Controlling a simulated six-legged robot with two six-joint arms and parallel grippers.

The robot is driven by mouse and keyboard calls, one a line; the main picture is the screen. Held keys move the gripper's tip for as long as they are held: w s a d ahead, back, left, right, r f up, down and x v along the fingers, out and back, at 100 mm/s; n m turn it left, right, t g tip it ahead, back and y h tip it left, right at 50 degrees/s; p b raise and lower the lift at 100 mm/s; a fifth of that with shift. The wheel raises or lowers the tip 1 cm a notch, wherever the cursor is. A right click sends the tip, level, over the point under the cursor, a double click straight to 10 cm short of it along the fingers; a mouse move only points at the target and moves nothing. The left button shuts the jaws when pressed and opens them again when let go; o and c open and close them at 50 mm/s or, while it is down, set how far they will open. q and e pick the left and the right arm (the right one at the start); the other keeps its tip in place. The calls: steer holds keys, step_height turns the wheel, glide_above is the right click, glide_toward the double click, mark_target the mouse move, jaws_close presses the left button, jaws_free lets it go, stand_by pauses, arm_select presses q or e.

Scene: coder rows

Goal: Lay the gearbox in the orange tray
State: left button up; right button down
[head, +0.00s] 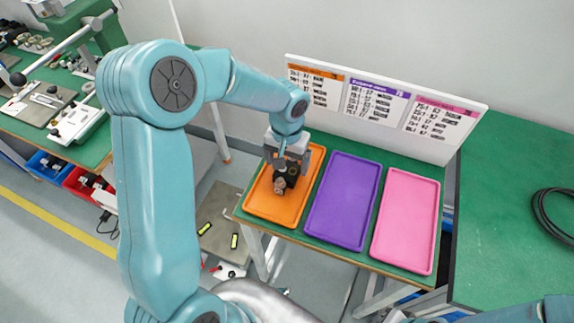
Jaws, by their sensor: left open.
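The orange tray (262,205) is the leftmost of three trays on a green table. The gearbox (281,184), a small dark thing with a brownish-grey part, is at the tray's middle, below my left gripper (286,166). The left gripper is open and points down over the tray, its fingers close around or just above the gearbox. The gripper hides part of the gearbox, and I cannot tell whether they touch. My right gripper is not in view.
A purple tray (343,202) and a pink tray (406,222) lie to the right. A white sign board (467,128) stands behind the trays. A black cable coil (543,217) lies on the right table. A cluttered bench (20,128) is at the left.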

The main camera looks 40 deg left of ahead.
mark_target(286, 171)
arm_select(q)
step_height(286, 171, up, 10)
steer(key=shift+f, duration=0.2)
steer(key=shift+s+f, duration=0.1)
steer(key=shift+s, duration=0.1)
stand_by(0.4)
